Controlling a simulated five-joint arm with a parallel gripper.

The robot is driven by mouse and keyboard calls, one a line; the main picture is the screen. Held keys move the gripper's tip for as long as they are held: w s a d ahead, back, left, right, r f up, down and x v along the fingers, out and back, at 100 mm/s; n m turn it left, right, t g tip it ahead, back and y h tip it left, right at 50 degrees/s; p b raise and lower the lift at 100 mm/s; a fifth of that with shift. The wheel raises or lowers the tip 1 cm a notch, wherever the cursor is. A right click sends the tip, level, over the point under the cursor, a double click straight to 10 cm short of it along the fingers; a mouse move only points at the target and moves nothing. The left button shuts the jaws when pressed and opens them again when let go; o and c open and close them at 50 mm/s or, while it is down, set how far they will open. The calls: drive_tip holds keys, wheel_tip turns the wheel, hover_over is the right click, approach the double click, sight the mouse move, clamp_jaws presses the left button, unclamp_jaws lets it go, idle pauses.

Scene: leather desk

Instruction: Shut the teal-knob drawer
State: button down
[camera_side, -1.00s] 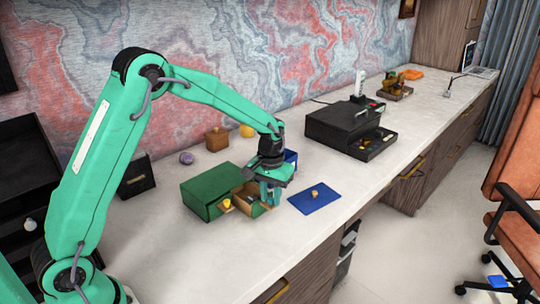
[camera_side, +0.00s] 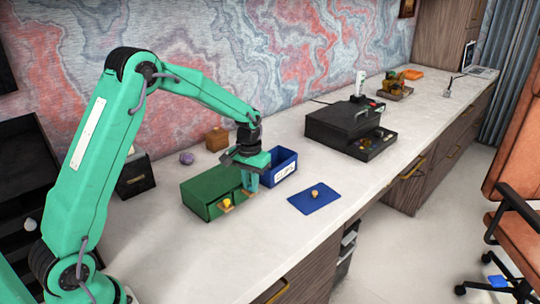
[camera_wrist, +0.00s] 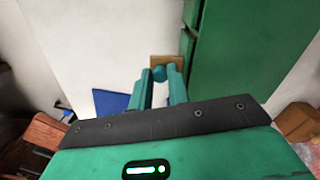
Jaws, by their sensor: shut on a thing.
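My gripper (camera_side: 251,182) is at the right drawer, fingers pointing down. In the wrist view, its fingers (camera_wrist: 161,88) are closed around the teal knob (camera_wrist: 160,73). My fingers partly hide this front in the side view, so a small gap cannot be ruled out.
A blue bin (camera_side: 284,166) with a white label stands right behind my gripper. A blue mat (camera_side: 308,203) with a small tan object (camera_side: 315,193) lies to the right. A wooden box (camera_side: 217,139) and purple ball (camera_side: 186,158) are behind the cabinet. A black drawer unit (camera_side: 335,124) stands farther right.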

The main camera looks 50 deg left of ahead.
drive_tip(key=shift+a, duration=0.2)
drive_tip(key=c, duration=1.6)
unclamp_jaws()
drive_tip(key=shift+r, duration=3.9)
